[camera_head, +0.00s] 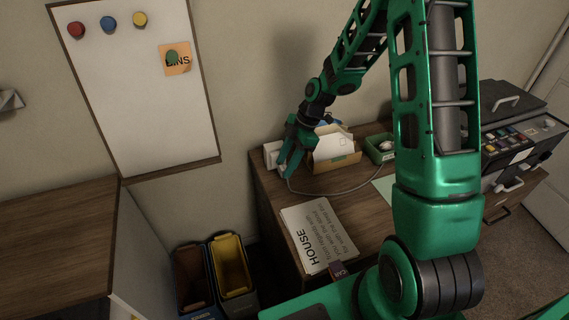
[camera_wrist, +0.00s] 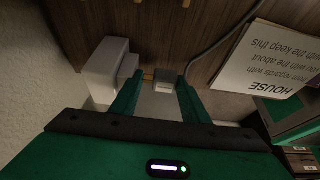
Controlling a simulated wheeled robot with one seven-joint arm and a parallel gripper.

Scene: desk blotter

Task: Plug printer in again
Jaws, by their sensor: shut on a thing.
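My gripper (camera_head: 289,160) is low over the left end of the desk, beside a white socket block (camera_head: 271,152). In the wrist view its two green fingers (camera_wrist: 158,100) are closed around a small pale plug (camera_wrist: 163,77). The white block (camera_wrist: 104,68) also shows there, just left of the fingers. I cannot tell whether the plug touches it. A grey cable (camera_head: 345,192) runs from near my gripper across the desk towards the printer (camera_head: 512,140) on the right. In the wrist view the cable (camera_wrist: 215,42) disappears by the right finger.
A cardboard holder with white papers (camera_head: 335,147) stands close right of my gripper, and a green tray (camera_head: 380,152) beyond it. A printed HOUSE sheet (camera_head: 318,235) lies at the desk's front left. Blue and yellow bins (camera_head: 232,265) stand on the floor left of the desk.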

